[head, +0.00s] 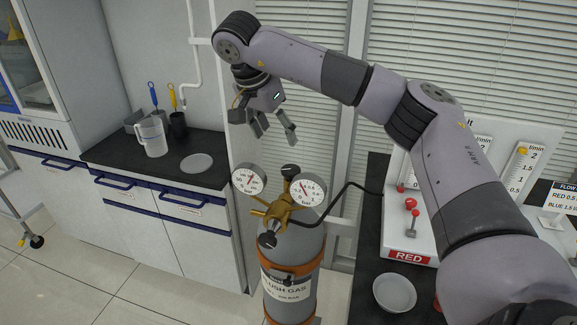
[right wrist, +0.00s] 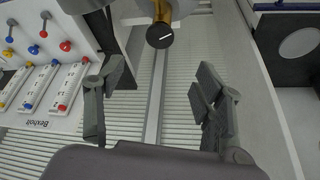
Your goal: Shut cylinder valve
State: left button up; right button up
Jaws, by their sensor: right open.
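The gas cylinder (head: 290,255) is grey with orange bands and a "FLUSH GAS" label, and stands upright in the middle of the head view. On its top is a brass regulator (head: 281,207) with two round gauges, the left one (head: 249,179) and the right one (head: 307,189). A black knob (head: 267,240) faces the front, and another dark knob (head: 290,170) shows behind, between the gauges. My right gripper (head: 274,133) is open and empty, above and behind the regulator, apart from it. In the right wrist view, a black knob with a white line (right wrist: 160,37) on brass lies beyond the open fingers (right wrist: 163,82).
A black-topped bench at left holds a clear jug (head: 152,137) and a grey dish (head: 197,163). At right, a white flow panel (head: 420,225) with red knobs and a white dish (head: 394,292) stand on a dark bench. A black hose (head: 345,190) runs from the regulator to the panel.

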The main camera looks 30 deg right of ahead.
aim_at(290, 169)
jog(key=p+x, duration=0.2)
jog(key=x, duration=1.1)
jog(key=shift+s+f, duration=0.1)
jog(key=shift+f, duration=0.05)
jog(key=shift+a, duration=0.1)
jog(key=shift+c, duration=0.3)
jog(key=c, duration=1.1)
